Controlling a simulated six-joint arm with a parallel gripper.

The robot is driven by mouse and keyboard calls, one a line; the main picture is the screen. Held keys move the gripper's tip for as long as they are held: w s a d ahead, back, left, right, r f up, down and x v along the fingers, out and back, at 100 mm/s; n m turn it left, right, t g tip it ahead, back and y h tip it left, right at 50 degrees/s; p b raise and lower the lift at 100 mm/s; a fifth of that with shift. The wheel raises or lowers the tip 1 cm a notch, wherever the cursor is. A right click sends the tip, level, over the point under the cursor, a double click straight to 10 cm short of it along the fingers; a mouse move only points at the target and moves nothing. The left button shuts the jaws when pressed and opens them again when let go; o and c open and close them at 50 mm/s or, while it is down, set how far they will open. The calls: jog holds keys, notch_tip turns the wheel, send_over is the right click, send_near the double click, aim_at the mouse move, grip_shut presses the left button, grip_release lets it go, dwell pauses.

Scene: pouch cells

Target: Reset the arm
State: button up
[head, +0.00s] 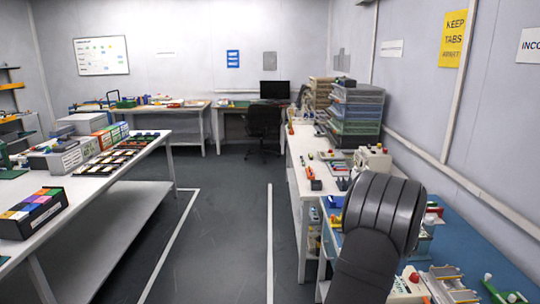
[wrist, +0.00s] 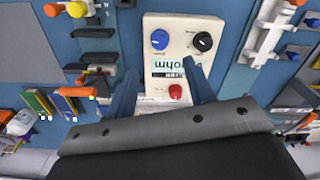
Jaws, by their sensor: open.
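My gripper (wrist: 160,68) shows in the wrist view as two blue fingers, spread apart with nothing held between them. Between and beyond the fingers is a cream meter box (wrist: 184,24) with a blue knob, a black knob, a red button and upside-down lettering. I cannot tell the gap between the fingers and the box. In the head view my dark arm covers part of the right-hand bench, and my fingers are hidden there.
The right bench has a blue mat (head: 468,236) crowded with fixtures, and a cream device (head: 372,158) farther back. Stacked trays (head: 355,108) stand beyond. The left bench (head: 140,158) carries boxes and dark trays. The grey floor (head: 232,215) between the benches is clear.

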notch_tip(320, 180, down, 10)
jog(key=shift+r, duration=0.2)
jog(key=n, duration=0.8)
jog(key=shift+r+n, duration=0.1)
jog(key=shift+n, duration=0.3)
jog(key=n, duration=0.4)
jog(key=shift+n, duration=0.4)
jog(key=n, duration=0.4)
dwell(0.4)
